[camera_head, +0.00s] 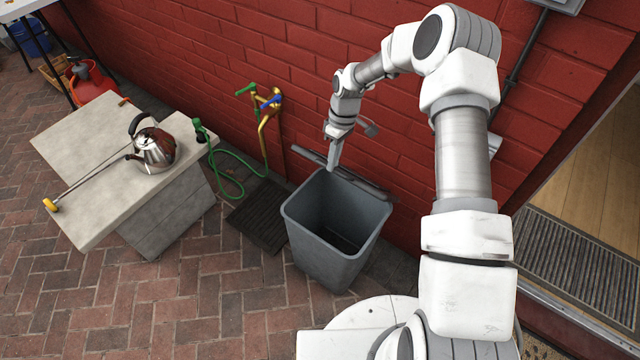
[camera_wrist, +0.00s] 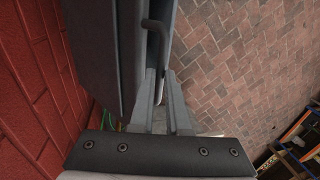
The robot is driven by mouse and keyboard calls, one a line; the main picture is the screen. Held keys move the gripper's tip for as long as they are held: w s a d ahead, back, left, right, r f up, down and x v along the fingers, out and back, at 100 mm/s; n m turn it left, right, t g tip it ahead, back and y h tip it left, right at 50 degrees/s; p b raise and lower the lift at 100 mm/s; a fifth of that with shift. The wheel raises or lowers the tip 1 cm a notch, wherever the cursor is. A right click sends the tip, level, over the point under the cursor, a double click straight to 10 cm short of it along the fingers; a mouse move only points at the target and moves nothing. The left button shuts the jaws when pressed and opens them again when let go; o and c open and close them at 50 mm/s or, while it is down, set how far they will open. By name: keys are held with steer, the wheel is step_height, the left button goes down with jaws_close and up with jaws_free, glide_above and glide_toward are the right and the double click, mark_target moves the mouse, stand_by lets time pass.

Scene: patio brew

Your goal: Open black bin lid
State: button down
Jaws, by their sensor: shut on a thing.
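The dark grey bin (camera_head: 335,246) stands on the brick paving against the red wall, and its inside shows from above. Its lid (camera_head: 365,184) is raised at the back of the bin near the wall, seen nearly edge-on. In the wrist view the lid (camera_wrist: 95,50) is a large dark panel on the left, with a thin bent handle (camera_wrist: 152,30) at its edge. My gripper (camera_head: 333,166) is at the lid's edge over the back of the bin. In the wrist view my gripper (camera_wrist: 167,85) is shut on the handle. The fingers partly hide the handle's lower end.
A stone counter (camera_head: 85,150) with a steel kettle (camera_head: 154,150) stands to the left. A green hose (camera_head: 230,165) hangs from a brass tap (camera_head: 266,105) on the wall. A dark mat (camera_head: 258,222) lies left of the bin. Paving in front is clear.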

steer(key=w+d+r, duration=0.2)
steer(key=w+d, duration=0.2)
steer(key=w, duration=0.1)
steer(key=shift+r, duration=0.3)
steer(key=shift+d, duration=0.1)
stand_by(0.6)
steer(key=c, duration=0.9)
jaws_free()
steer(key=shift+w, duration=0.1)
